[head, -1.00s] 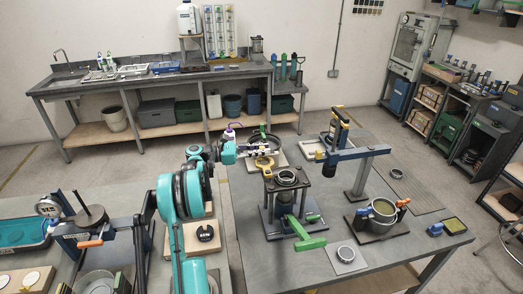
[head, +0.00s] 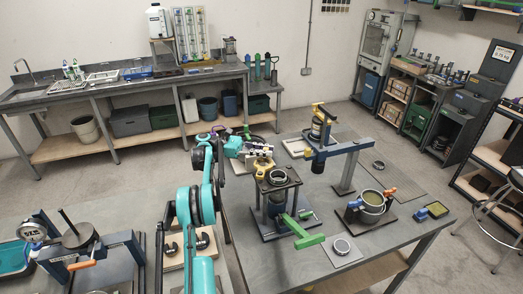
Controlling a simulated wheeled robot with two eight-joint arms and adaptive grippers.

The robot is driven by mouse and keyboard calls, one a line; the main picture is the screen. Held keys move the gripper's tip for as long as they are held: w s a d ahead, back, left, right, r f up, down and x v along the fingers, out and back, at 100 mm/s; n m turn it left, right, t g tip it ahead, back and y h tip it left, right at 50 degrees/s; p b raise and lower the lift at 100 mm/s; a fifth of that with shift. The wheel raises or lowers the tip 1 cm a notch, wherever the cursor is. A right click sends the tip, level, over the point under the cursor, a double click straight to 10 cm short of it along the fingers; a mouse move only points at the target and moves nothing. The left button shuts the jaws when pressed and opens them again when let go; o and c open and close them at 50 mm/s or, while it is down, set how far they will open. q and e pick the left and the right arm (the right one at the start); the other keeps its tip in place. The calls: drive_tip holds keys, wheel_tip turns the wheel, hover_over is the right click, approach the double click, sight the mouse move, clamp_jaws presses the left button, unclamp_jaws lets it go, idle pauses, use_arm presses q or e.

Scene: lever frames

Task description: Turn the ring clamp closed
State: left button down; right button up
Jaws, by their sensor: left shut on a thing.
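The ring clamp stands on a pale base at the far left of the grey table, mostly hidden behind my left gripper and a dark press frame. A yellow part (head: 262,164) shows just below the gripper, beside the frame's top; I take it for part of the clamp. My left gripper (head: 261,150), at the end of the teal arm, is at the clamp and shut on a part of it. The exact contact is too small to see. How far the ring is turned cannot be told. My right gripper is out of view.
The dark press frame (head: 278,182) with a green lever (head: 302,233) stands close in front of the clamp. A blue-armed stand (head: 345,165) is to the right.

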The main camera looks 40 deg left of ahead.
use_arm(q)
drive_tip(key=shift+w+d+r+m+g, duration=0.1)
drive_tip(key=shift+w+d+m+g, duration=0.15)
drive_tip(key=shift+g, duration=0.25)
drive_tip(key=shift+h, duration=0.3)
drive_tip(key=c, duration=1.4)
unclamp_jaws()
wheel_tip(320, 180, up, 10)
drive_tip(key=shift+f, duration=0.1)
